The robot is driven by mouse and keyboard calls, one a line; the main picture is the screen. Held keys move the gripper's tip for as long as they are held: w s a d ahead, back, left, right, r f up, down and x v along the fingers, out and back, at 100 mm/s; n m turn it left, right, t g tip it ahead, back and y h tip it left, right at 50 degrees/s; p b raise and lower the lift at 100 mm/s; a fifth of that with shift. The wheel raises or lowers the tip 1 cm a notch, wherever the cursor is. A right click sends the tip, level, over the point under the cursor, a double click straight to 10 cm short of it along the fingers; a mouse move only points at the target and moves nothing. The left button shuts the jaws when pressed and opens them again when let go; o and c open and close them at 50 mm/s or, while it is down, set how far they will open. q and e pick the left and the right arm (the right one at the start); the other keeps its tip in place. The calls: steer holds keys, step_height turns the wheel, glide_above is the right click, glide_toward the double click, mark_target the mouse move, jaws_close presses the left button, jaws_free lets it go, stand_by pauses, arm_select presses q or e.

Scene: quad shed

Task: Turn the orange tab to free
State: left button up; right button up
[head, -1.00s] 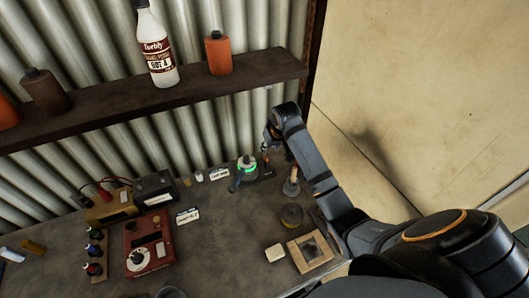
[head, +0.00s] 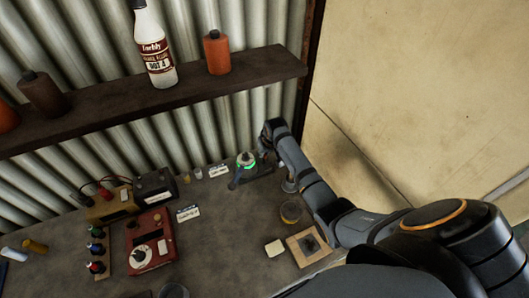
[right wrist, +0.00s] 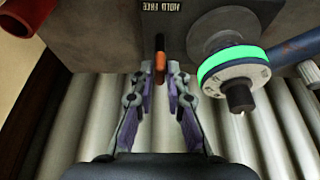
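The orange tab (right wrist: 160,62) is a small upright lever with a dark end, on a grey block under an upside-down "HOLD FREE" label (right wrist: 172,5) in the right wrist view. My right gripper (right wrist: 159,75) is open, with one finger on each side of the tab and a small gap on both sides. In the head view, my right gripper (head: 264,146) is beside the device with the glowing green ring (head: 247,165); the tab is hidden there. The green-ringed dial (right wrist: 235,65) is right of the tab in the wrist view. My left gripper is not in view.
A blue handle (right wrist: 300,46) sticks out beside the dial. On the bench (head: 215,235) are a red dial box (head: 150,240), a wooden tray (head: 293,245) and a round tin (head: 291,212). A shelf (head: 110,110) with bottles hangs above. The bench middle is clear.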

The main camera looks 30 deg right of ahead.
jaws_close()
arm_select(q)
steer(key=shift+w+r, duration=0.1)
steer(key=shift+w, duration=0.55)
